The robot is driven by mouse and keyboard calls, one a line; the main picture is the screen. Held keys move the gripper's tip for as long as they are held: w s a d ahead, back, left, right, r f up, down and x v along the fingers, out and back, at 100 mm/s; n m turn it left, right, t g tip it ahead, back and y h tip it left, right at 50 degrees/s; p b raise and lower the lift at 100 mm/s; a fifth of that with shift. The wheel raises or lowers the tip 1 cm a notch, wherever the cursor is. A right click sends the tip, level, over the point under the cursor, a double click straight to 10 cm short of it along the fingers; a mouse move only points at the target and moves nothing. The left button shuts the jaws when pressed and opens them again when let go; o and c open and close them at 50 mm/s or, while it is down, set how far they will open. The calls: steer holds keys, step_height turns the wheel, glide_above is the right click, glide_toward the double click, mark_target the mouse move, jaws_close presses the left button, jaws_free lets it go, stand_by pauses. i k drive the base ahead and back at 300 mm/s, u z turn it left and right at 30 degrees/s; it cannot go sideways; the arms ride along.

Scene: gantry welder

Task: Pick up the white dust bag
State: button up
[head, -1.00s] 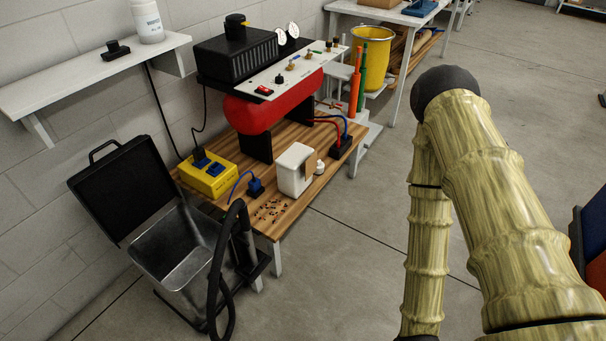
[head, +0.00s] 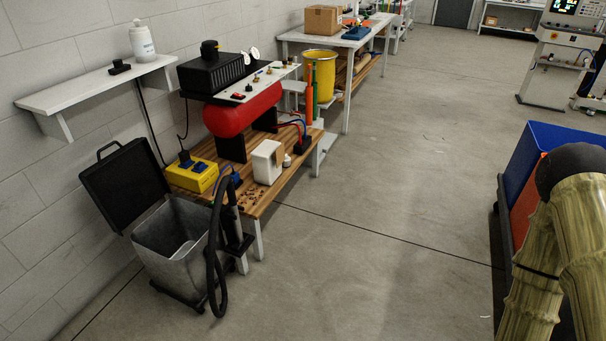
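The white dust bag (head: 266,163) looks like a boxy white block with a brown, cardboard-like panel on its right side. It stands upright near the front edge of a low wooden bench (head: 252,200). Nothing is touching it from my side. My arm shows only as links at the lower right, far from the bag. My gripper is out of view.
An open metal bin (head: 176,245) with a raised black lid and a black hose (head: 217,262) stands before the bench. A yellow power box (head: 192,175), a red tank (head: 241,112) and small brown debris are on the bench. Blue and orange bins (head: 550,150) stand right. The middle floor is clear.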

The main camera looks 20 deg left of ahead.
mark_target(268, 158)
steer(key=z, duration=0.25)
steer(key=i, duration=2.25)
steer(key=u, duration=1.6)
steer(key=i, duration=0.85)
steer(key=u, duration=0.9)
